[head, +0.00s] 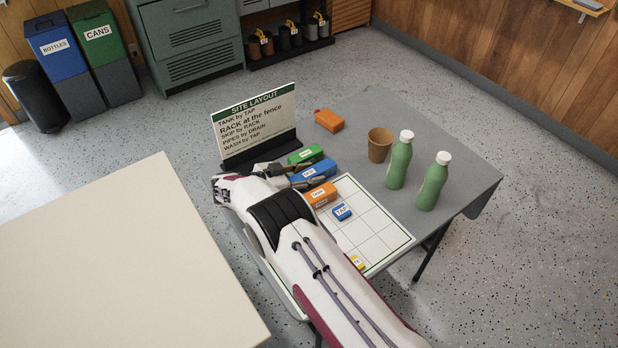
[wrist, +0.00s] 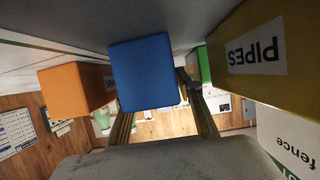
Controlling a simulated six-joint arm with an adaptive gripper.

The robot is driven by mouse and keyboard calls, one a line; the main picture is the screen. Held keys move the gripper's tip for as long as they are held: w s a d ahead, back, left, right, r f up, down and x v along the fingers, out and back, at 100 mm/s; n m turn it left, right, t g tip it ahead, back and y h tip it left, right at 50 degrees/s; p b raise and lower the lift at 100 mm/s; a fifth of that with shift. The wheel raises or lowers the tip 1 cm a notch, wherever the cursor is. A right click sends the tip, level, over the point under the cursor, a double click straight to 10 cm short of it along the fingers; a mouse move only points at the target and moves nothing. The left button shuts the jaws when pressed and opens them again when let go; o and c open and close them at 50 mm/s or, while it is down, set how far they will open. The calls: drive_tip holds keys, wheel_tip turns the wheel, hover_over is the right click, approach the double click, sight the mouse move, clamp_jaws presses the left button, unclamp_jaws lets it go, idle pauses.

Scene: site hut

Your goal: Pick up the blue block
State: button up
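The blue block (head: 313,172), a long block with a white label, lies on the table between a green block (head: 304,155) and an orange block (head: 321,195). In the wrist view the blue block (wrist: 144,72) fills the upper middle, its end face towards the camera. My gripper (head: 291,174) is at the near end of the blue block. In the wrist view my gripper (wrist: 158,108) has its fingers spread apart and looks open. The right finger is beside the block; the left fingertip is hidden by it. Contact cannot be told.
A yellowish block marked PIPES (wrist: 252,55) is close on the right in the wrist view. A sign (head: 254,124) stands behind the blocks. A small blue TAP block (head: 342,211) lies on the white grid (head: 375,234). A cup (head: 380,146) and green bottles (head: 400,162) stand right.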

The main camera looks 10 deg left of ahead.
sight(309, 172)
drive_tip(key=c, duration=1)
drive_tip(key=shift+r, duration=0.1)
drive_tip(key=shift+r, duration=4.9)
